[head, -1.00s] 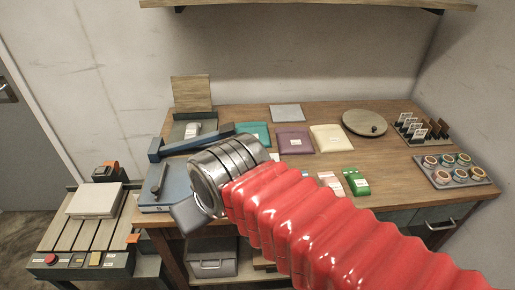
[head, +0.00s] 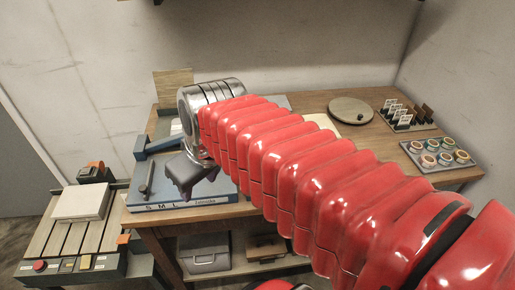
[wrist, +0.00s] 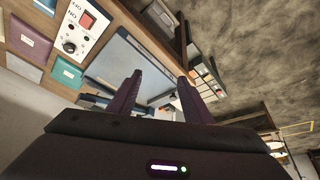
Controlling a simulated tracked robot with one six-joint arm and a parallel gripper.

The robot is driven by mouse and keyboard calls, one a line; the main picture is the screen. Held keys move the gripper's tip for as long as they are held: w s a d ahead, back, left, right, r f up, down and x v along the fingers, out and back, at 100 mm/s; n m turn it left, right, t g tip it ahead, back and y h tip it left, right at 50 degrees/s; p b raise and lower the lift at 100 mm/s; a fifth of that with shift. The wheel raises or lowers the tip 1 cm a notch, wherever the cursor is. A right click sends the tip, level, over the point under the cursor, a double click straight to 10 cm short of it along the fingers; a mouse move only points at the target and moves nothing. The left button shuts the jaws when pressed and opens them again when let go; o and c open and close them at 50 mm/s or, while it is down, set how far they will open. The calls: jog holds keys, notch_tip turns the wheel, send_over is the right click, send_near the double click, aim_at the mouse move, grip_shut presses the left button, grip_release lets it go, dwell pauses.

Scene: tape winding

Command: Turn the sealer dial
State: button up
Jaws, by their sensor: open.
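A white panel (wrist: 78,30) shows at the upper left of the wrist view. It carries a red switch (wrist: 86,19) and a round black dial (wrist: 69,47). I cannot pick this panel out in the head view, where my arm covers part of the bench. My gripper (wrist: 160,76) is open, with its two dark fingers apart and nothing between them. In the head view my gripper (head: 195,182) hangs above a blue board (head: 165,190) marked S, M, L. The dial lies left of the fingers in the wrist view, clear of them.
A dark blue bar (head: 158,144) lies behind the board. A round wooden disc (head: 350,108), a card rack (head: 408,113) and a tray of rolls (head: 420,165) stand on the right. A slatted side table (head: 60,236) bears a white box (head: 82,202). A shelf (head: 250,3) runs above.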

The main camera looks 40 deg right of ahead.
jog(key=w+d+n+g+y, duration=0.1)
jog(key=w+d, duration=0.3)
jog(key=d, duration=0.3)
jog(key=w+d+n, duration=0.2)
jog(key=w+d, duration=0.2)
jog(key=d, duration=0.4)
jog(key=d+f+n+y, duration=0.1)
jog(key=d+f+n, duration=0.1)
jog(key=d, duration=1.4)
jog(key=shift+d+f+y, duration=0.3)
jog(key=shift+d+f, duration=0.05)
jog(key=shift+f, duration=0.35)
jog(key=shift+w+f, duration=0.1)
jog(key=shift+w, duration=0.05)
jog(key=x, duration=1.3)
jog(key=shift+w+f, duration=0.15)
jog(key=shift+f, duration=0.15)
jog(key=shift+a, duration=0.1)
jog(key=c, duration=1.1)
